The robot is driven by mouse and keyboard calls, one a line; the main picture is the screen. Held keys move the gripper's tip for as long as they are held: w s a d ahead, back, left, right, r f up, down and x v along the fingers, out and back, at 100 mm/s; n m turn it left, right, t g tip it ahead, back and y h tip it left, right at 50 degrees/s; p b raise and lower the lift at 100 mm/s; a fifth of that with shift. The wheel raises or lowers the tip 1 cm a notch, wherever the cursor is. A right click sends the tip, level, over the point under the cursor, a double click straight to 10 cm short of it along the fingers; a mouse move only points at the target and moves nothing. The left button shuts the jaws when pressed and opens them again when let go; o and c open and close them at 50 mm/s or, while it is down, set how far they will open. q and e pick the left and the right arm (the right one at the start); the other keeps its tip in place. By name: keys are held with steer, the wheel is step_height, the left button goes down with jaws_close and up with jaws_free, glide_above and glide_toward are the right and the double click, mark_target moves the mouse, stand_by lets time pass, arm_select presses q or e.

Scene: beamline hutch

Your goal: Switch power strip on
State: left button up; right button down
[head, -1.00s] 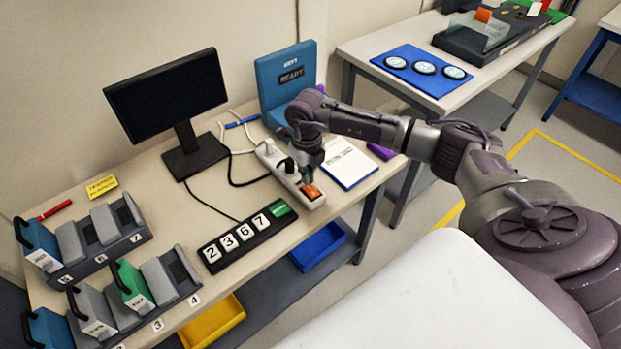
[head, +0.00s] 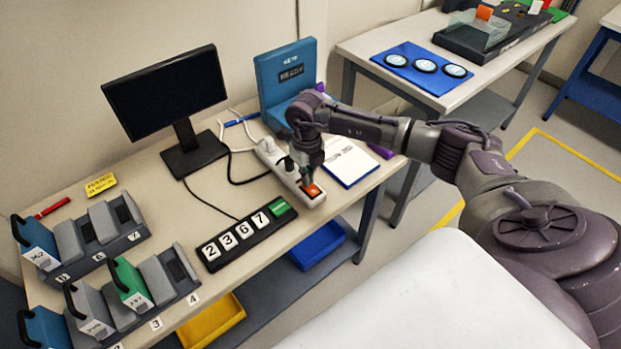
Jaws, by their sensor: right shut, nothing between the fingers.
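The white power strip (head: 282,174) lies on the bench between the monitor and the notepad. Plugs sit in its far end, with white and black cords running off to the left. Its orange-red switch (head: 312,191) is at the near end. My right gripper (head: 307,181) points down over this end, its fingers shut and empty, close to the switch. I cannot tell if the fingertips touch it. The gripper hides part of the strip. Whether the switch is lit or pressed is too small to tell. My left gripper is out of view.
A number panel (head: 246,237) with a green button lies in front of the strip. A notepad (head: 348,163) lies to its right, and a blue device (head: 286,82) with a small display stands behind. The monitor (head: 165,97) and battery-like docks (head: 135,308) are at the left.

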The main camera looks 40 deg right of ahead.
steer(key=shift+f+b, duration=0.45)
steer(key=shift+f, duration=0.2)
steer(key=shift+r, duration=0.15)
steer(key=shift+r+p, duration=2.4)
steer(key=shift+r, duration=1)
